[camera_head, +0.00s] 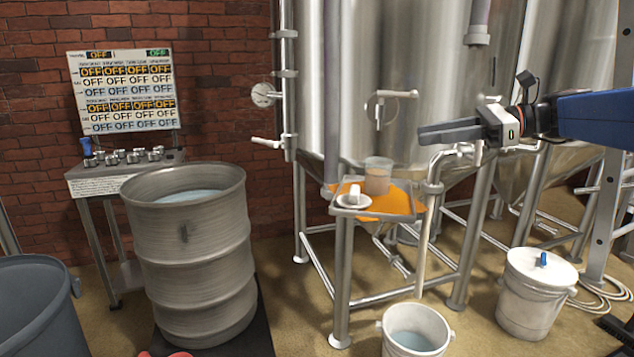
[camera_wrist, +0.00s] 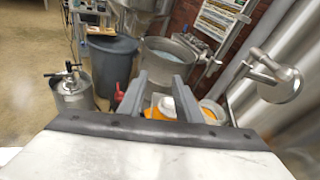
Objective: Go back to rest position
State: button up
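My gripper (camera_head: 425,134) is held up in front of the large steel tank (camera_head: 385,60), its fingers pointing left. In the wrist view its two grey fingers (camera_wrist: 158,88) stand apart, with a gap between them. I see nothing held. Below it in the head view is a small metal stand (camera_head: 343,211) with an orange surface, a clear cup (camera_head: 378,176) and a white lidded piece (camera_head: 354,198). The gripper is above and to the right of these, apart from them.
A steel barrel (camera_head: 190,255) with liquid inside stands at the left, before a control panel (camera_head: 122,90). A white bucket (camera_head: 415,332) stands on the floor in front, and a lidded bucket (camera_head: 533,295) at the right. A grey bin (camera_head: 38,305) is at the left edge. Tank valves (camera_head: 390,95) are near my gripper.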

jog(key=s+a+f+n+g+h, duration=0.15)
jog(key=s+f+n+h, duration=0.25)
jog(key=s+f, duration=0.4)
jog(key=s+a+f+n+h, duration=0.3)
jog(key=s+f, duration=0.3)
jog(key=f, duration=0.4)
jog(key=s+d+f+n+t+h, duration=0.1)
jog(key=s+d+f+n+h, duration=0.3)
jog(key=s+f+n, duration=0.2)
jog(key=s+d+f+n+h, duration=0.3)
jog(key=s+d+f+n, duration=0.2)
jog(key=f, duration=0.5)
jog(key=shift+s+f+n+t+h, duration=0.25)
jog(key=shift+s+n+t+h, duration=0.15)
jog(key=shift+s+n, duration=0.6)
